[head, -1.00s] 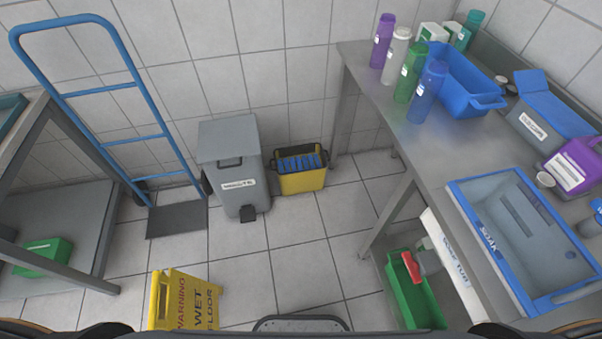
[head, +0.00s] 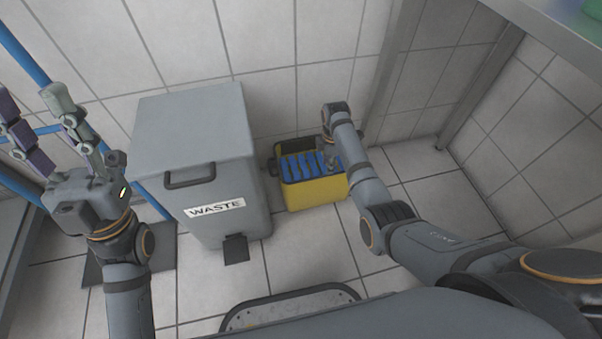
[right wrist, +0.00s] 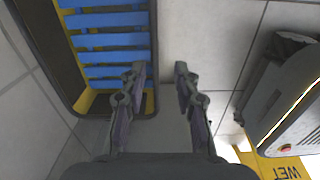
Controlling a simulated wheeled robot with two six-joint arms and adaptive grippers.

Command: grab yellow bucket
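The yellow bucket (head: 318,194) stands on the tiled floor against the wall in the head view, right of the waste bin. It has a dark rim and a blue slatted insert (head: 300,167). In the right wrist view the bucket's dark rim (right wrist: 42,55) and blue slats (right wrist: 112,45) fill the upper left. My right gripper (right wrist: 160,70) is open and empty, its left finger overlapping the bucket's rim edge in that view; I cannot tell whether they touch. In the head view my right arm partly hides the bucket's right end. My left gripper (head: 48,125) is open and empty, raised at the left.
A grey waste bin (head: 200,150) stands close to the bucket's left. A blue hand truck (head: 22,52) is behind my left arm. A steel table (head: 545,35) overhangs at the upper right. A yellow wet floor sign (right wrist: 280,166) shows in the right wrist view. Floor right of the bucket is clear.

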